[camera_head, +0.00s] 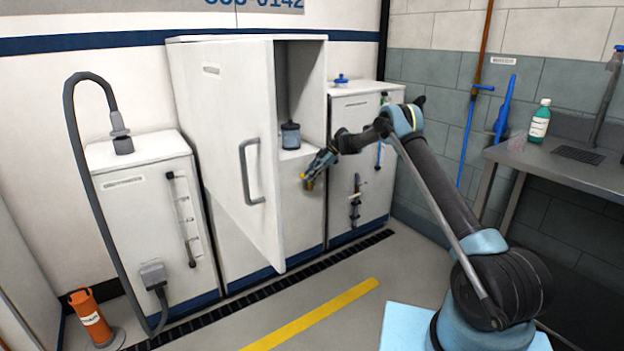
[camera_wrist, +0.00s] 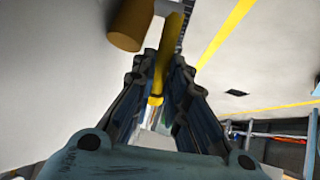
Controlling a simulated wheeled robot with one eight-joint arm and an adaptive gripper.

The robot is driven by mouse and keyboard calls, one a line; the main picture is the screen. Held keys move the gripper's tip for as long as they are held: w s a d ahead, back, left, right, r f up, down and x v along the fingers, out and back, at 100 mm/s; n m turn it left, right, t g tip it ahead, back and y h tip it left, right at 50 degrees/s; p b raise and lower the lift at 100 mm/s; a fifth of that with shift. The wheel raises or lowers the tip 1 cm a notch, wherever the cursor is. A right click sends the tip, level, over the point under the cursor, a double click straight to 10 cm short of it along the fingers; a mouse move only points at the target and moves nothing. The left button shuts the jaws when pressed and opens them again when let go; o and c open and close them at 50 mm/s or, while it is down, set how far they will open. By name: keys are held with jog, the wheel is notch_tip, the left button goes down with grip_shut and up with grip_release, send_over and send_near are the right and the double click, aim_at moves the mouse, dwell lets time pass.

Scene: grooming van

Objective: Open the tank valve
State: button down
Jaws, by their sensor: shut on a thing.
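The tank valve shows as a yellow lever (camera_wrist: 158,82) with a brass-coloured cylinder (camera_wrist: 130,24) beside its upper end, against a pale panel. In the head view the yellow part (camera_head: 308,183) is small, at the front of the middle white cabinet below its open compartment. My gripper (camera_head: 313,177) reaches it from the right; it also shows in the wrist view (camera_wrist: 164,66), with its two dark fingers closed on either side of the yellow lever. My fingers hide part of the lever, and its exact angle is hard to tell in the head view.
The middle cabinet's door (camera_head: 235,150) stands open to the left of my gripper. A dark jar (camera_head: 290,136) stands in the compartment above. The right cabinet (camera_head: 365,130) carries a dark fitting (camera_head: 355,200). A sink counter (camera_head: 560,155) is at right. The floor in front is clear.

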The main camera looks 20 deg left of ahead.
jog(key=shift+w, duration=0.1)
jog(key=c, duration=1.6)
grip_release()
jog(key=shift+d+r, duration=0.15)
jog(key=shift+v, duration=3.85)
